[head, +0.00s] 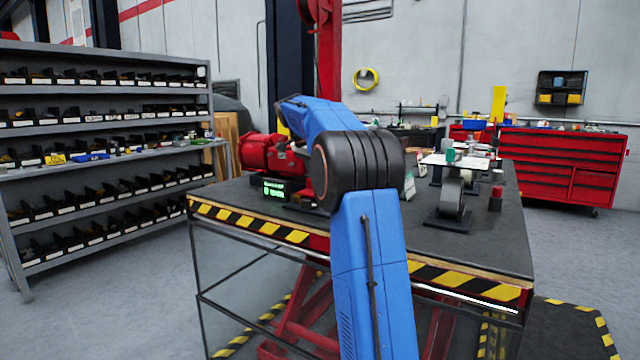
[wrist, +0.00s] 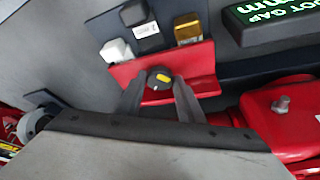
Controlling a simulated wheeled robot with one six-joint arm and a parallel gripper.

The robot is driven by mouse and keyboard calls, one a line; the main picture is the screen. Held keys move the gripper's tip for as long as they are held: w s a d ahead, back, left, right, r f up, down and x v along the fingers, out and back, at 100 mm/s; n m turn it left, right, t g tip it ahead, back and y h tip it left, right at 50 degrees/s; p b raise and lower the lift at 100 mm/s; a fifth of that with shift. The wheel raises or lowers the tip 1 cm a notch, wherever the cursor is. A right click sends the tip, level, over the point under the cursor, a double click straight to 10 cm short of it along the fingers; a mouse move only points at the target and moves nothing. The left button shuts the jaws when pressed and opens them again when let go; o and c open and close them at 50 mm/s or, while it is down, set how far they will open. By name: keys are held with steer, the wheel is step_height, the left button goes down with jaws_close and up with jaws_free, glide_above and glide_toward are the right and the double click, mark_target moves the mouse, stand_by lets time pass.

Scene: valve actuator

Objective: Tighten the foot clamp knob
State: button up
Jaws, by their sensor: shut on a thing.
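The foot clamp knob (wrist: 160,77) is a small dark round knob with a yellow mark, in the middle of the wrist view. It sits at a red bracket (wrist: 207,57). My gripper (wrist: 158,88) has its two grey fingers on either side of the knob, shut on it. A red actuator body (wrist: 290,112) with a metal bolt head is at the right of the wrist view; red machinery (head: 270,152) also shows on the bench in the head view. In the head view my blue arm hides the gripper and the knob.
A black display box (wrist: 272,18) with green text, partly reading "gap" and "mm", is beside the bracket. Black, white and amber blocks (wrist: 187,30) stand behind the knob. The workbench (head: 470,245) also carries a caster wheel (head: 452,197). Shelves (head: 100,140) stand at left.

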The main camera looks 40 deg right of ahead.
steer(key=shift+m, duration=0.3)
steer(key=o, duration=1.1)
steer(key=shift+c, duration=0.2)
